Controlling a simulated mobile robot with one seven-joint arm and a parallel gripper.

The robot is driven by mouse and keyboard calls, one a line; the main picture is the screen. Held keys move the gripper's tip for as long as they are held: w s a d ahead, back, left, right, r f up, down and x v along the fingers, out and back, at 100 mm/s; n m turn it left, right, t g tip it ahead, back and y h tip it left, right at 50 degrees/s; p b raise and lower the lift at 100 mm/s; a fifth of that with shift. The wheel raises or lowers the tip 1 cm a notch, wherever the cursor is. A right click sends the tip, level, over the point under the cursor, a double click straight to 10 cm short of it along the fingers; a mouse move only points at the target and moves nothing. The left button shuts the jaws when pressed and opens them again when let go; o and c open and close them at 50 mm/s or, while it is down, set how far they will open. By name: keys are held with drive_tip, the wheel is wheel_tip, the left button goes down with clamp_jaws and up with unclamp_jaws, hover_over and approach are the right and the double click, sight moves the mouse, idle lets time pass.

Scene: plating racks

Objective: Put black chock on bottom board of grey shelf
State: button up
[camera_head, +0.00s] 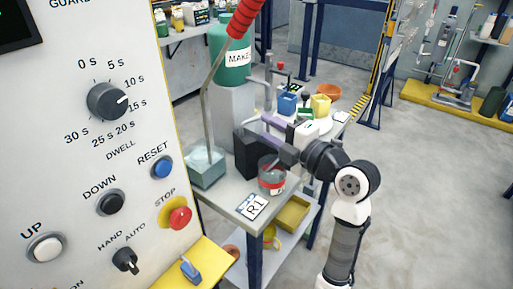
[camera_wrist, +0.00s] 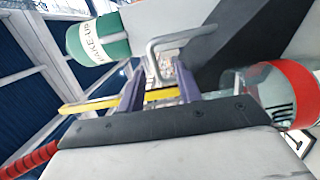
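The black chock (camera_head: 246,153) is a dark block standing on the top board of the grey shelf (camera_head: 228,203). In the wrist view the chock (camera_wrist: 238,38) fills the upper right, and a grey bent bar (camera_wrist: 180,43) shows beside it; I cannot tell whether the bar belongs to it. My gripper (camera_head: 262,130) is at the chock's upper side, with its purple fingers apart. Between the fingers in the wrist view (camera_wrist: 160,85) I see no chock gripped. The bottom board (camera_head: 284,252) is partly hidden by the top board and a leg.
A glass jar with a red band (camera_head: 272,180) stands close beside the chock, under my wrist. A pale glass box (camera_head: 205,168) and green bottle (camera_head: 230,55) are nearby. The control panel (camera_head: 85,150) blocks the left.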

sight(258, 118)
drive_tip(key=shift+x, duration=0.8)
drive_tip(key=p+x, duration=0.1)
drive_tip(key=x, duration=0.1)
drive_tip(key=r+p+x, duration=0.1)
drive_tip(key=p+x, duration=0.1)
drive_tip(key=shift+w+a, duration=0.2)
drive_tip(key=shift+w, duration=0.15)
drive_tip(key=shift+w+a+f, duration=0.1)
drive_tip(key=shift+w+f, duration=0.1)
clamp_jaws()
drive_tip(key=shift+r, duration=0.1)
